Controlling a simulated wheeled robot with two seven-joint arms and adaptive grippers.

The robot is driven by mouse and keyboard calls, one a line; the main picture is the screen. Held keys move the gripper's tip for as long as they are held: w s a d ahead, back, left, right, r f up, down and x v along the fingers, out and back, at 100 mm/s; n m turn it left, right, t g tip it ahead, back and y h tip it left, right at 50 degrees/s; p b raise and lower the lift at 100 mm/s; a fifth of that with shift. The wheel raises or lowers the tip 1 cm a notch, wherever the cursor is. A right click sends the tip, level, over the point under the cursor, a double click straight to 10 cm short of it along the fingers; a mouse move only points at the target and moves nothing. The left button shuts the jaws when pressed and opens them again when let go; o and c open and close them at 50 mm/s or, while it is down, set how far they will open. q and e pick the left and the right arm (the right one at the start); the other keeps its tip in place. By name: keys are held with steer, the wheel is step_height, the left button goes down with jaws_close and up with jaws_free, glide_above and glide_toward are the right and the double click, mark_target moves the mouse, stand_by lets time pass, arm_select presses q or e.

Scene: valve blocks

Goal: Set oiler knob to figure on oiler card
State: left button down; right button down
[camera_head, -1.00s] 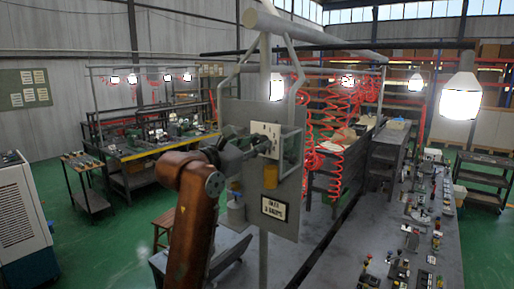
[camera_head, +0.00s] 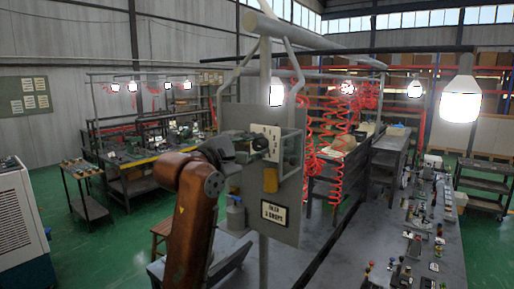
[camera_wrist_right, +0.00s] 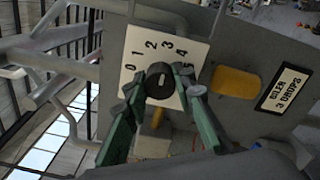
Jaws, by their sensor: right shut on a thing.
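The black oiler knob (camera_wrist_right: 160,82) sits on a white dial plate (camera_wrist_right: 140,45) printed with figures from 0 to 5. In the head view the right gripper (camera_head: 255,147) reaches the dial plate (camera_head: 266,138) from the left. I cannot clearly read which figure the knob points to. My left gripper is not in view.
A yellow block (camera_wrist_right: 236,82) is on the panel (camera_head: 285,220) between dial and card. Grey pipes frame the panel. Red coiled hoses (camera_head: 325,150) hang behind it. A long bench (camera_head: 425,220) with several small valve parts stands at right.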

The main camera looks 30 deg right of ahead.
steer(key=shift+m, duration=0.3)
steer(key=c, duration=1.6)
jaws_free()
steer(key=shift+a, duration=0.1)
steer(key=v, duration=1.2)
steer(key=shift+w+f, duration=0.1)
steer(key=shift+w, duration=0.05)
